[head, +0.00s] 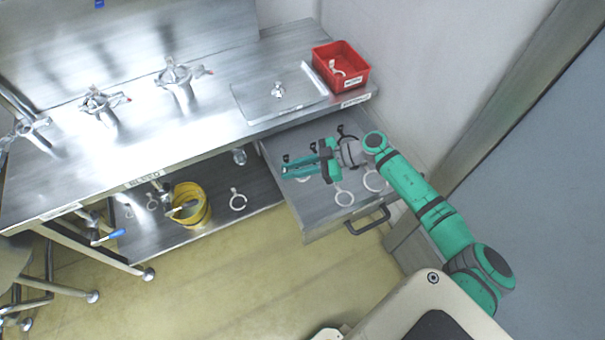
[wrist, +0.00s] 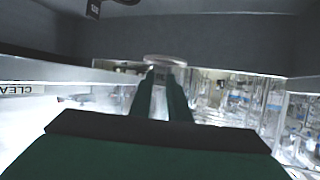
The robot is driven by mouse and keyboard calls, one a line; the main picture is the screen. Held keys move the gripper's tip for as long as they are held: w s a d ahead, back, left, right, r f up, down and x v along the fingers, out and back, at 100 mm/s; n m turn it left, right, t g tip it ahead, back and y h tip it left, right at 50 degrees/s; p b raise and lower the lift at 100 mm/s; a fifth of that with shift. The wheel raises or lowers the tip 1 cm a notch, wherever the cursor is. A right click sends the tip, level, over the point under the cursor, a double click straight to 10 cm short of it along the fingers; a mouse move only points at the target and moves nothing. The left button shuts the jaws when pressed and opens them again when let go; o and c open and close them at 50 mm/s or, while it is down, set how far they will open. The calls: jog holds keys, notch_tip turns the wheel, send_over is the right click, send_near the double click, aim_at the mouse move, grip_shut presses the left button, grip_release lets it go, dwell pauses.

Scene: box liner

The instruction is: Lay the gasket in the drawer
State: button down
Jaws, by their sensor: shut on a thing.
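The drawer (head: 313,222) is pulled out below the right end of the steel counter. My gripper (head: 287,170) is over or inside it at the left, fingers pointing left; I cannot tell its height above the floor. In the wrist view my gripper (wrist: 166,78) is shut on a pale, round-edged piece (wrist: 165,59), seen edge-on, which looks like a gasket. In the head view the fingers mostly hide it. White rings with tabs, one ring (head: 343,198) in front and another (head: 373,181) at right, lie in the drawer.
A red bin (head: 350,82) with a white ring inside stands on the counter (head: 225,75), beside a lidded plate (head: 277,91). A yellow bucket (head: 190,207) and a white ring (head: 237,200) are on the lower shelf. Drawer walls surround my gripper. Faucets (head: 180,75) rise at left.

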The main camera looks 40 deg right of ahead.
jog(key=d+f, duration=0.2)
jog(key=f, duration=0.1)
jog(key=d+f, duration=0.2)
jog(key=shift+w+f, duration=0.15)
jog(key=shift+w, duration=0.25)
jog(key=shift+d+f, duration=0.15)
jog(key=shift+f, duration=1.45)
jog(key=shift+f, duration=0.2)
jog(key=c, duration=1.7)
grip_release()
jog(key=shift+o, duration=0.2)
jog(key=shift+r, duration=0.25)
jog(key=v, duration=1.2)
